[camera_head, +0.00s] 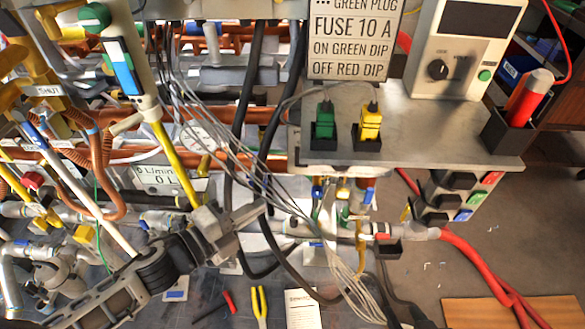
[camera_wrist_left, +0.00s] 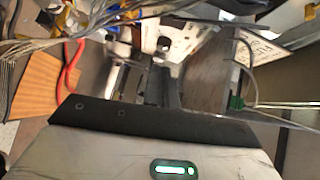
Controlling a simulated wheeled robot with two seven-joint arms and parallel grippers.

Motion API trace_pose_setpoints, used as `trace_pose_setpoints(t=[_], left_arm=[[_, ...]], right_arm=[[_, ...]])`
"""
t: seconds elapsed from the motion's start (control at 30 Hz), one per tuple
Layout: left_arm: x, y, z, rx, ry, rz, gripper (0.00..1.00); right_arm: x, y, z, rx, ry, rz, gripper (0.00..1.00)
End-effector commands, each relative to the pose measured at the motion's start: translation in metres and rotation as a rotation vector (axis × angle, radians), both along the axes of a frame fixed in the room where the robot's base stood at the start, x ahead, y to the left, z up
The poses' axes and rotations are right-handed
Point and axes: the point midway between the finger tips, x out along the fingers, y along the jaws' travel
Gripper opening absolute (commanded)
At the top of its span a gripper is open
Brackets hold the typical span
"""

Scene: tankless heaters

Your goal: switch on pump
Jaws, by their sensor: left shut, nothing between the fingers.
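I cannot tell for sure which part is the pump or its switch. A beige box (camera_head: 463,45) with a dark display stands at the upper right, with a black knob (camera_head: 438,69) and a green button (camera_head: 485,75). A pale panel with a dark knob (camera_wrist_left: 163,44) shows in the left wrist view. My left gripper (camera_head: 240,218) is in front of the pipes and thin wires, below and left of the shelf. It is shut and empty, apart from the box. Its fingers (camera_wrist_left: 150,85) also show in the left wrist view. My right gripper is not in view.
A grey shelf (camera_head: 430,135) holds a green plug (camera_head: 324,120) and a yellow plug (camera_head: 370,122). A sign (camera_head: 352,40) stands behind them. Loose grey wires (camera_head: 245,170) hang close to my left gripper. A red cable (camera_head: 480,265) runs at the lower right.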

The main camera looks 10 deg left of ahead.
Motion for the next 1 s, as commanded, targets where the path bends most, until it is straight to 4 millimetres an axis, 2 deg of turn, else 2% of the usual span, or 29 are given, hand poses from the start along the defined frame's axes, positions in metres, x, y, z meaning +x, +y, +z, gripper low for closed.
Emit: trace_pose_setpoints(t=[0.27,0.73,0.9,1.0], left_arm=[[0.008,-0.005,0.0,-0.006,0.0,0.003,0.0],[0.086,-0.057,-0.007,-0.007,0.001,0.005,0.0],[0.11,-0.05,-0.011,-0.005,0.003,0.006,0.0],[0.118,-0.049,-0.012,-0.007,0.004,0.005,0.0]], right_arm=[[0.002,0.0,0.003,-0.001,-0.004,0.001,0.36],[0.001,0.001,0.012,0.008,-0.005,-0.01,0.36],[-0.001,0.001,0.009,0.007,0.002,-0.013,0.36],[-0.002,0.0,0.008,0.006,0.005,-0.012,0.36]])
